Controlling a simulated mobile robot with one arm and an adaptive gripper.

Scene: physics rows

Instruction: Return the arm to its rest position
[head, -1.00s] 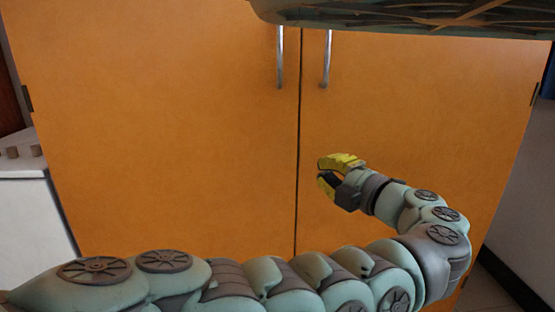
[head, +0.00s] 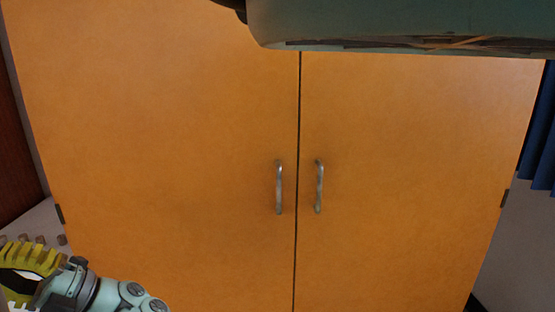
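My gripper (head: 14,279) is at the lower left corner of the head view, at the end of my teal and grey wrist (head: 110,293). Its yellow fingers point left and stand apart, with a pale surface showing through the gap. Nothing is seen between them. The outer fingertips are partly cut off by the picture edge.
An orange two-door cabinet (head: 170,120) fills most of the view, doors closed, with metal handles (head: 279,187) near the centre seam. A pale surface with small knobs (head: 40,239) is at left, behind my gripper. A blue curtain (head: 541,140) hangs at right.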

